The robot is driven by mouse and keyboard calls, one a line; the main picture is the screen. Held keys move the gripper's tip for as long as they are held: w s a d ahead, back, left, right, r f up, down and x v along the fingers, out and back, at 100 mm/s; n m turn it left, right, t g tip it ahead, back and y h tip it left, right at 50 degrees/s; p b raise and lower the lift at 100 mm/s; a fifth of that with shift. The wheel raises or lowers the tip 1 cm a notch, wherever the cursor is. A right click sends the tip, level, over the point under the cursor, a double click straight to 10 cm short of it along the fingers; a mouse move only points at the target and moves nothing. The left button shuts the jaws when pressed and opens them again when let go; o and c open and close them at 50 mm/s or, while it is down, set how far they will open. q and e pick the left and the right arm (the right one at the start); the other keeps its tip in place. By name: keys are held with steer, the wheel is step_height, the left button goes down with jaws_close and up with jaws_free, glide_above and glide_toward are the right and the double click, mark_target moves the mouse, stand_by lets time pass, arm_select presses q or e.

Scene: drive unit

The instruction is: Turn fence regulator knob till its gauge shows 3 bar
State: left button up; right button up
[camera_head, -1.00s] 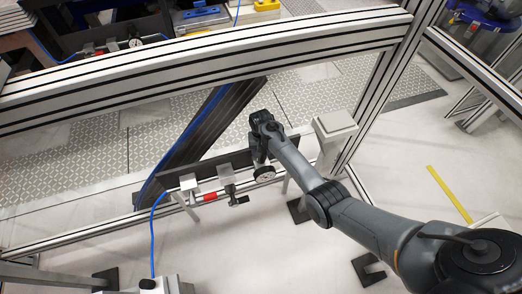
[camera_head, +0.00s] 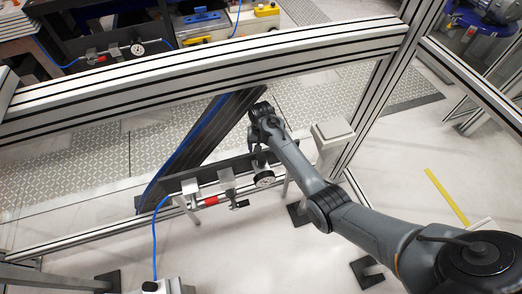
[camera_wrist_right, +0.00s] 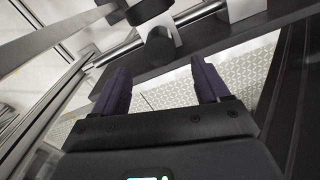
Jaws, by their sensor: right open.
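The fence regulator's round white gauge (camera_head: 265,180) sits near the right end of an air line on a dark fence rail. Its dial is too small to read. My right gripper (camera_head: 257,155) is just above and behind the gauge in the head view. In the right wrist view it is open and empty, with two dark purple fingers (camera_wrist_right: 160,88) wide apart. A black round part (camera_wrist_right: 160,43), apparently the regulator's knob, lies ahead of the gap and apart from the fingers. In the head view the knob is hidden or cannot be told apart. My left gripper is not in view.
A red-sleeved fitting (camera_head: 211,201) and a small black-handled valve (camera_head: 240,204) sit left of the gauge. A blue hose (camera_head: 154,240) drops from the line's left end. A grey post (camera_head: 332,132) stands close right. Another gauge (camera_head: 138,48) is behind the fence beam (camera_head: 200,75).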

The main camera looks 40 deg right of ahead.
mark_target(261, 156)
step_height(261, 156, up, 3)
steer(key=shift+r+p, duration=0.2)
steer(key=shift+p, duration=0.15)
steer(key=shift+f, duration=0.1)
